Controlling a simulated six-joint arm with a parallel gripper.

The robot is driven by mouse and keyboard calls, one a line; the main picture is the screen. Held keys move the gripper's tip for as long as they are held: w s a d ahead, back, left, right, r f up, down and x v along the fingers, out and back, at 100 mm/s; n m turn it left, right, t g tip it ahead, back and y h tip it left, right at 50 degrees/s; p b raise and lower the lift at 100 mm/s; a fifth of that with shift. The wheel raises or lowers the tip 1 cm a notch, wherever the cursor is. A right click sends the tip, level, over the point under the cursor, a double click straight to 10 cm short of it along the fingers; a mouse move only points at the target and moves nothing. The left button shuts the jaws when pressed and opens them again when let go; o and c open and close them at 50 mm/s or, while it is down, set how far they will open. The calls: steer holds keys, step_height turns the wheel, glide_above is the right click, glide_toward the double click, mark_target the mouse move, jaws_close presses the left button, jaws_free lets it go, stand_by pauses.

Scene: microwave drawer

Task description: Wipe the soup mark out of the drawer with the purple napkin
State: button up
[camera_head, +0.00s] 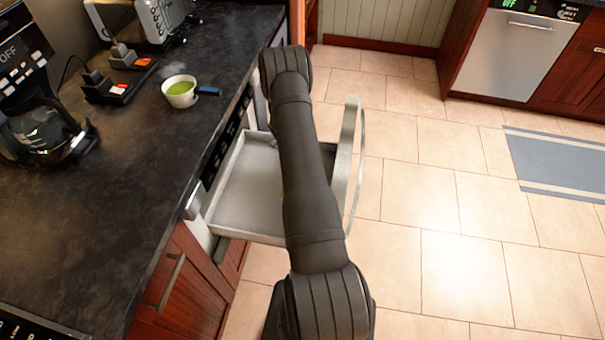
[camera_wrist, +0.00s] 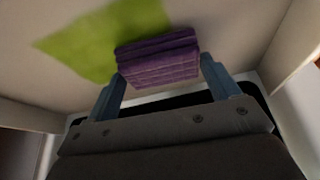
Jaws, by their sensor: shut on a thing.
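The drawer (camera_head: 243,190) is pulled open below the counter, and my arm crosses over it in the head view. In the wrist view, the green soup mark (camera_wrist: 105,42) spreads over the pale drawer floor (camera_wrist: 235,30). My gripper (camera_wrist: 163,85) is shut on the folded purple napkin (camera_wrist: 157,57). The napkin is over the right part of the mark and hides some of it. I cannot tell whether it touches the floor. In the head view my arm hides the gripper, the napkin and nearly all of the mark.
A white bowl of green soup (camera_head: 180,91) stands on the dark counter (camera_head: 120,190), with a blue-handled thing (camera_head: 207,91) beside it. A coffee maker (camera_head: 40,125) and a toaster (camera_head: 160,15) stand farther left and back. Drawer walls (camera_wrist: 295,45) rise at both sides of my gripper.

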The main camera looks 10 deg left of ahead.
steer(key=shift+w+a, duration=0.1)
steer(key=shift+w, duration=1.05)
steer(key=shift+a, duration=0.8)
steer(key=shift+s, duration=7.3)
steer(key=shift+a, duration=0.6)
steer(key=shift+w+a, duration=0.15)
steer(key=shift+a, duration=0.05)
steer(key=shift+w, duration=7.15)
step_height(320, 180, up, 8)
steer(key=shift+s, duration=0.1)
